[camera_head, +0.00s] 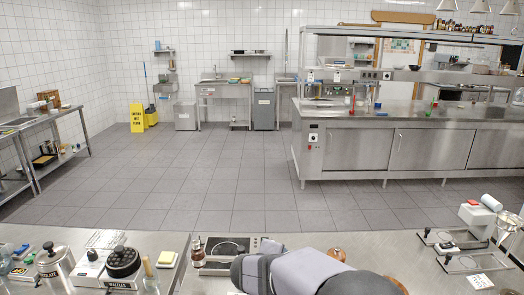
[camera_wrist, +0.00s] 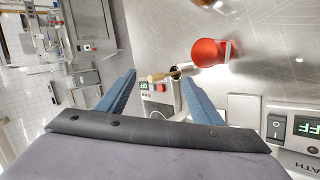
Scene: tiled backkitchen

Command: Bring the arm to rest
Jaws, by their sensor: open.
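My gripper (camera_wrist: 156,92) shows in the wrist view with its two blue fingers spread apart and nothing held between them. Beyond the fingertips are a wooden-handled tool (camera_wrist: 163,76) and a copper-red round object (camera_wrist: 208,52) on the steel counter. In the head view my arm lies low over the front counter (camera_head: 180,243), at the bottom centre. The gripper's fingers cannot be made out in that view.
A hot plate (camera_head: 228,248) and a brown bottle (camera_head: 197,252) stand left of my arm. Canisters and a black-topped waffle maker (camera_head: 123,262) stand further left. Framed devices (camera_head: 470,262) and a white machine (camera_head: 478,213) are at right.

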